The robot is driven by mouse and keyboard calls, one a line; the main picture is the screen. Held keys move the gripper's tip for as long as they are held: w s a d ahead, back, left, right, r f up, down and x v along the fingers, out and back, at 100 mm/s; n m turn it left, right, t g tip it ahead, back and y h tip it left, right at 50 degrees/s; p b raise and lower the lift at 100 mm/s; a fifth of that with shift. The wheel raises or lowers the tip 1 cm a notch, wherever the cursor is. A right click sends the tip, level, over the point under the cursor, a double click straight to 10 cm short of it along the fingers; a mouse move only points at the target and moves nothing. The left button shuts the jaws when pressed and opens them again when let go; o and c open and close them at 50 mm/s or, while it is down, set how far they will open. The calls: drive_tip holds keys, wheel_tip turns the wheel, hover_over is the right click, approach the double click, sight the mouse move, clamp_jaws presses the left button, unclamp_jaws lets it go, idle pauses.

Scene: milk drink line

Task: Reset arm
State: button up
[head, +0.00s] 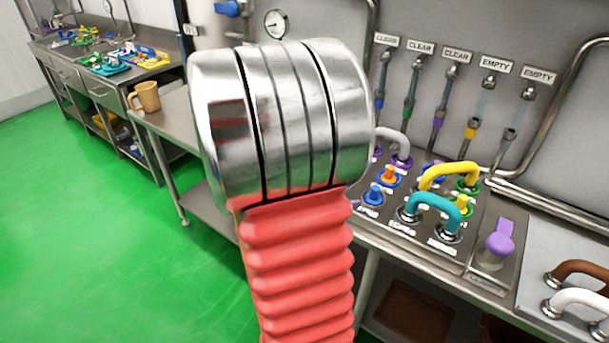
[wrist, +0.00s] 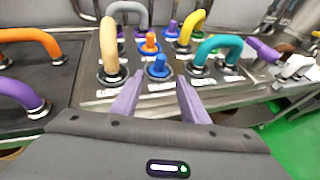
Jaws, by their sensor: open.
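My gripper (wrist: 160,77) shows in the wrist view with its two purple fingers apart and nothing between them. The fingers point toward a metal port panel (wrist: 92,97), with a blue knob (wrist: 158,67) just beyond the gap. A beige bent pipe (wrist: 109,47) stands left of the fingers and a teal bent pipe (wrist: 218,43) to the right. In the head view, my arm's silver joint and red ribbed sleeve fill the middle, and the gripper is hidden.
The panel also bears a yellow bent pipe (head: 448,172), an orange knob (head: 389,174) and a purple handle (head: 500,238). Orange (wrist: 31,41) and purple pipes sit at the wrist view's left. A tan mug (head: 146,97) stands on a side table. Green floor at left is clear.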

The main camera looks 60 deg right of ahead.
idle(0.4)
drive_tip(key=a+f+m+t+y, duration=0.1)
drive_tip(key=a+f+m+y, duration=0.15)
drive_tip(key=a+m, duration=0.4)
drive_tip(key=a+f+m+y, duration=0.1)
drive_tip(key=a+m+y, duration=0.35)
drive_tip(key=a, duration=0.25)
drive_tip(key=w+a+r+m+t+y, duration=0.1)
drive_tip(key=w+a+r+t, duration=0.4)
drive_tip(key=a, duration=0.9)
drive_tip(key=w+a+r+m+t+y, duration=0.1)
drive_tip(key=w+a+r+t+y, duration=0.3)
drive_tip(key=a, duration=1.1)
drive_tip(key=w+r+t, duration=0.1)
drive_tip(key=w+r, duration=0.2)
drive_tip(key=r, duration=0.1)
drive_tip(key=shift+w+r, duration=0.3)
drive_tip(key=shift+c, duration=0.6)
